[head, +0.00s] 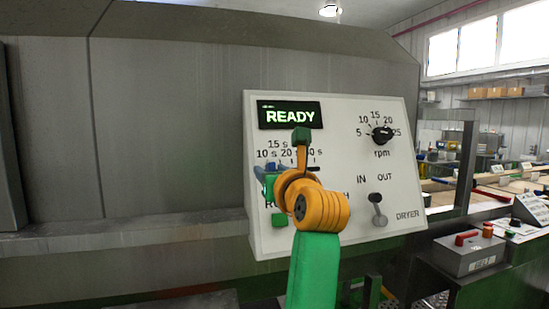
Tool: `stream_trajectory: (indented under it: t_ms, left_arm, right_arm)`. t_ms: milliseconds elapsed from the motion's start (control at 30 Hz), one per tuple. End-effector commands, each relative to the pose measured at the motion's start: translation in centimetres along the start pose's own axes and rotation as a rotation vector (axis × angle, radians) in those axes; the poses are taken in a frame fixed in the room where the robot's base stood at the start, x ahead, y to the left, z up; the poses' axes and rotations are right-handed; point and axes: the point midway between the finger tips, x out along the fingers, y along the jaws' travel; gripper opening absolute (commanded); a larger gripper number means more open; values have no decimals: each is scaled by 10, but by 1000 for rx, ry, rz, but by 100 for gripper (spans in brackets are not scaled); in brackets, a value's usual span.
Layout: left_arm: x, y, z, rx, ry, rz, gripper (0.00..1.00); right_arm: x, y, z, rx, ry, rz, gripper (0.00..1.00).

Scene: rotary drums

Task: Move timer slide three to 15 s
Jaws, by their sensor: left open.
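The white control panel (335,115) faces me with a lit READY display (290,115). Below the display is a timer scale (279,145) with 15 s at its top and 10 s, 20 and 30 s partly readable. My left gripper (285,159), orange with green parts, is open in front of this scale. A dark slot end (314,168) shows to its right. Small blue and teal parts show at its left; I cannot tell which belong to a slide. The gripper and wrist hide most of the slides, including slide three and its setting. Contact cannot be told. My right gripper is out of view.
An rpm knob (381,135) and an IN/OUT lever (378,209) stick out at the panel's right. A green button (279,220) sits low left. A grey switch box (468,254) stands at the lower right. A plain metal wall (165,130) fills the left.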

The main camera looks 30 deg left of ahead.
Motion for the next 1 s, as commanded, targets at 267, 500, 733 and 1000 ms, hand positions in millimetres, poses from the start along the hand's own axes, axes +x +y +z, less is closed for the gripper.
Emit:
stream_trajectory:
  t_ms: [267, 500, 733, 1000]
  left_arm:
    - [17, 0, -1, 2, 2, 0, 50]
    - [17, 0, -1, 2, 1, 1, 12]
    - [17, 0, -1, 2, 0, 1, 0]
    - [17, 0, 0, 2, -2, 1, 0]
  right_arm:
    - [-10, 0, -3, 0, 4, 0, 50]
    - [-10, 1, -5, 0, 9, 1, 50]
    - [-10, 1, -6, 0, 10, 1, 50]
    - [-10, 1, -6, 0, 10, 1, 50]
